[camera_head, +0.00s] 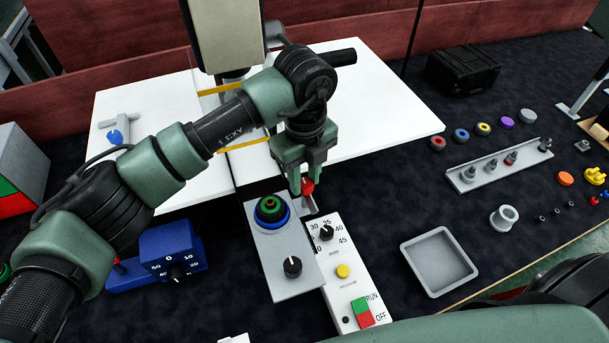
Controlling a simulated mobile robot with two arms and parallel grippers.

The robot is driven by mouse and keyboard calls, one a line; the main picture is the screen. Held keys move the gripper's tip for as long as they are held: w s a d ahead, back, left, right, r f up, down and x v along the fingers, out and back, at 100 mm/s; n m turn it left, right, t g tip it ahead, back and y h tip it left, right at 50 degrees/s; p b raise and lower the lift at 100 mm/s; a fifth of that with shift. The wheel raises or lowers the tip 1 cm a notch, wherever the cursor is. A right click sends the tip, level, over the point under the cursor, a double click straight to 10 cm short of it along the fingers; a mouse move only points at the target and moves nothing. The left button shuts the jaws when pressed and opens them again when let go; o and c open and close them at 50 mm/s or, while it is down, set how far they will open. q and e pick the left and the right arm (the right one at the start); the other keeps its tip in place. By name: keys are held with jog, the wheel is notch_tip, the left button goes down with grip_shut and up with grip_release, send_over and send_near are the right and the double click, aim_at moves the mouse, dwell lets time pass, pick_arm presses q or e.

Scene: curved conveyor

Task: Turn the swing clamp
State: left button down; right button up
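A small red knob (307,186) sits on a grey metal arm (309,204) behind the grey plate and the white control panel. It looks like the swing clamp's handle, though I cannot be sure. My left gripper (305,176) points down right at the red knob, with a finger to each side of its top. The fingers hide part of the knob, and I cannot tell whether they press on it.
A grey plate (301,283) with stacked coloured rings and a black dial stands beside a white control panel (326,254). A blue dial box (172,249) is at left. An empty grey tray (439,262) and a peg rail (471,181) are at right. White boards lie behind.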

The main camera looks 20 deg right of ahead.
pick_arm(q)
jog(key=shift+f+m+b, duration=0.2)
jog(key=shift+m+b, duration=0.2)
jog(key=shift+b, duration=0.35)
jog(key=m+b, duration=0.6)
jog(key=b, duration=0.2)
jog(key=shift+d+m, duration=0.1)
jog(key=shift+m, duration=0.2)
jog(key=shift+m+b, duration=0.7)
jog(key=shift+m, duration=0.2)
jog(key=m+b, duration=0.2)
jog(key=m, duration=0.2)
jog(key=shift+r+m, duration=0.1)
jog(key=shift+m, duration=0.2)
jog(key=shift+s+d+m+b, duration=0.1)
jog(key=shift+m+b, duration=0.65)
jog(key=shift+m, duration=1.25)
jog(key=shift+r, duration=0.1)
jog(key=c, duration=1.1)
grip_release()
jog(key=shift+o, duration=0.2)
